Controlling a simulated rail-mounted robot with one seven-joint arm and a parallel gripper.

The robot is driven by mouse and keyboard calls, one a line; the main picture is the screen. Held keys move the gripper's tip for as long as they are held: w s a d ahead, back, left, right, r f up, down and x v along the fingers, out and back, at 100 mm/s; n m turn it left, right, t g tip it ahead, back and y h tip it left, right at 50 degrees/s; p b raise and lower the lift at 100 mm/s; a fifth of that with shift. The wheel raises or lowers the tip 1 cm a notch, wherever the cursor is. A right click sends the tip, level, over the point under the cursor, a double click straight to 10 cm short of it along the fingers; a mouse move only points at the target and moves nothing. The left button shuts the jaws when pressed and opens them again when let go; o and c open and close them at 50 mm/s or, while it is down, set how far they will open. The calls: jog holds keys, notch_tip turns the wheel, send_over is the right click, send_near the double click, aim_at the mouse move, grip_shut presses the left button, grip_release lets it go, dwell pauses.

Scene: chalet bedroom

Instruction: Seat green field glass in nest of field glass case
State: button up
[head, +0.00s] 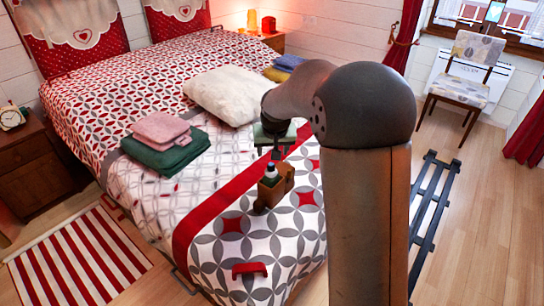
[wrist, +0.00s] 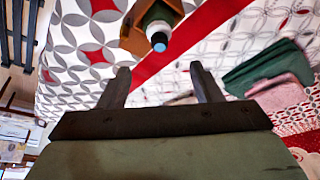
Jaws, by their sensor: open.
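The field glass case (head: 286,178) is a small brown open box on the bed, near the red band of the cover. The field glass (head: 271,171), dark green with a pale band and a light end, stands upright at the case; I cannot tell how deep it sits. In the wrist view the case (wrist: 131,38) is at the top, and the field glass (wrist: 157,28) shows its blue lens (wrist: 159,42) towards me. My gripper (head: 277,153) is above and behind them in the head view. Its fingers (wrist: 159,68) are apart, with nothing between them.
A dark brown object (head: 260,205) lies just in front of the case. A red object (head: 250,269) lies near the bed's front edge. Folded green (head: 166,152) and pink (head: 160,128) cloths and a cream pillow (head: 225,92) lie farther back.

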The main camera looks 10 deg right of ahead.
jog(key=s+n+g, duration=0.1)
jog(key=s+g, duration=0.3)
jog(key=s, duration=3.2)
jog(key=shift+d+f+g, duration=0.35)
jog(key=shift+d+g, duration=0.05)
